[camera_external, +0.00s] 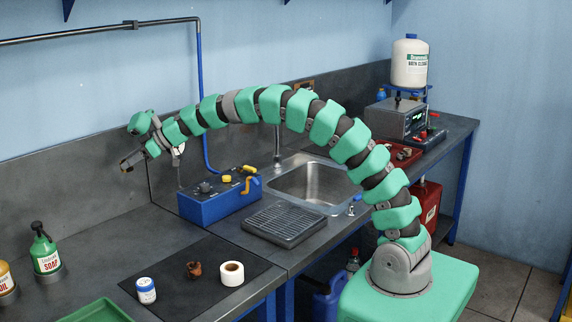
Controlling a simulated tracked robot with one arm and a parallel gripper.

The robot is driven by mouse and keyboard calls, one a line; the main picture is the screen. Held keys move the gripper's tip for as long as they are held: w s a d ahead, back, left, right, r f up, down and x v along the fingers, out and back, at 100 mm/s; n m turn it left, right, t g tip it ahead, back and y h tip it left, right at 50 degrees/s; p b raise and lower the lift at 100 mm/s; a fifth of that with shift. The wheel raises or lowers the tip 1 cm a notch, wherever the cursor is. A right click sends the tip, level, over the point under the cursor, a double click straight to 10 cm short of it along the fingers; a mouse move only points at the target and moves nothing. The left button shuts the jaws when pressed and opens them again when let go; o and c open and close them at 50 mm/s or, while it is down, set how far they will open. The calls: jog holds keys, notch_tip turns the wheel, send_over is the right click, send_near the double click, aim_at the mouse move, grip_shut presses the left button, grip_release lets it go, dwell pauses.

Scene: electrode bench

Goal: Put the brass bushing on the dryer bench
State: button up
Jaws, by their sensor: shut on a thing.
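My gripper (129,164) is at the upper left, raised well above the back of the counter near the wall. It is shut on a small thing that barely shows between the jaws. I take it for the brass bushing, but its shape and colour are too small to make out. A small brown fitting (194,270) stands on the dark mat (215,305), between a white jar with a blue label (146,290) and a white roll (232,273). I cannot tell which surface is the dryer bench.
A blue box with knobs (215,207), a black ribbed rack (284,226) and a sink (310,184) line the counter. A green soap bottle (44,250) and a green tray (97,312) are at left. A red tray (407,153) and a grey device (394,121) stand at the far right.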

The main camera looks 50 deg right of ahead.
jog(key=s+a+f+n+g+y, duration=0.3)
jog(key=s+a+f+n+g, duration=0.25)
jog(key=f, duration=0.25)
jog(key=n+g+h, duration=0.1)
jog(key=n+g, duration=0.6)
send_over(144, 258)
jog(key=shift+f, duration=1.2)
notch_tip(144, 258, down, 10)
jog(key=shift+p, duration=0.35)
jog(key=shift+f, duration=0.3)
